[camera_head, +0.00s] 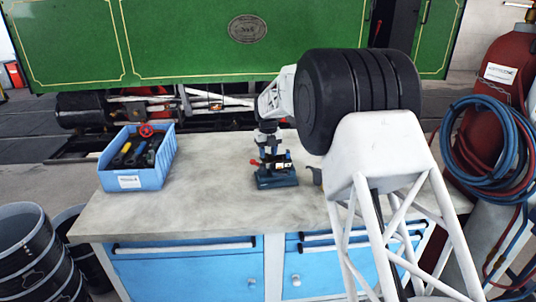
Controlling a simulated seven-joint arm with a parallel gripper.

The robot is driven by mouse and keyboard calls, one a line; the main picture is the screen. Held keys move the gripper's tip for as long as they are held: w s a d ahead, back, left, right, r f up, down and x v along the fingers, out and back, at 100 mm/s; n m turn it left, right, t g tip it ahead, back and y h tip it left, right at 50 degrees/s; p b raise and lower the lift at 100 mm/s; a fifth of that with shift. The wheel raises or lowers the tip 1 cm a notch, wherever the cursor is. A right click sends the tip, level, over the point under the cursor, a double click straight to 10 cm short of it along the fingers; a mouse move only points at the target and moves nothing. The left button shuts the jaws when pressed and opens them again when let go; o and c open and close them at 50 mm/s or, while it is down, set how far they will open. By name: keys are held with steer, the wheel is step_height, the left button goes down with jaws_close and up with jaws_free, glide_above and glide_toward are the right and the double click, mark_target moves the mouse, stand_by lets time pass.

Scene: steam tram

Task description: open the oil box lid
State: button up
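A small dark blue box-like fixture (277,181) stands on the workbench, right of the bench top's middle. It may be the oil box, but it is too small to tell for sure. My gripper (271,155) is directly above it, pointing down, very close to it or touching it. Dark parts, a red bit and a pale yellow bit show around the fingertips. I cannot tell the lid apart from these parts, nor whether the fingers are open or shut. My own arm covers the area to the right of the fixture.
The grey workbench top (215,200) is mostly clear left of the fixture. A blue bin (137,181) with tools stands at its left. A small grey hook-like thing (316,174) is right of the fixture. The green tram (180,40) stands behind; a red cylinder (500,65) with hoses is right.

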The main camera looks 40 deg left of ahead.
mark_target(268, 155)
steer(key=shift+r, duration=3.5)
